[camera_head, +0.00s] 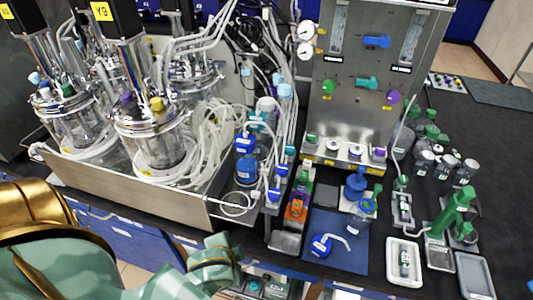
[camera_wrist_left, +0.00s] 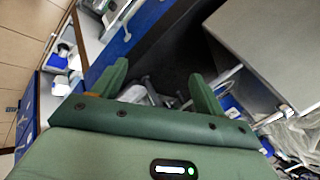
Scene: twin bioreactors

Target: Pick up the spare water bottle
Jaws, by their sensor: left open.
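No label that I can read marks the spare water bottle. On the blue mat (camera_head: 345,262) in the head view stands a clear bottle with a blue top (camera_head: 362,212). A blue cap with a white tube (camera_head: 322,244) lies in front of it, and a blue-topped item (camera_head: 355,184) stands behind it. My left gripper (camera_head: 215,262) is low at the bench's front edge, left of the mat and apart from these bottles. In the left wrist view its two green fingers (camera_wrist_left: 160,90) are spread with nothing held between them. My right gripper is out of view.
A steel tray (camera_head: 130,198) with glass reactors and tubing fills the left. A steel control panel (camera_head: 350,110) stands behind the mat. White trays (camera_head: 391,277) and a green stand (camera_head: 455,212) are to the right. Blue-capped bottles (camera_head: 246,170) stand beside the steel tray.

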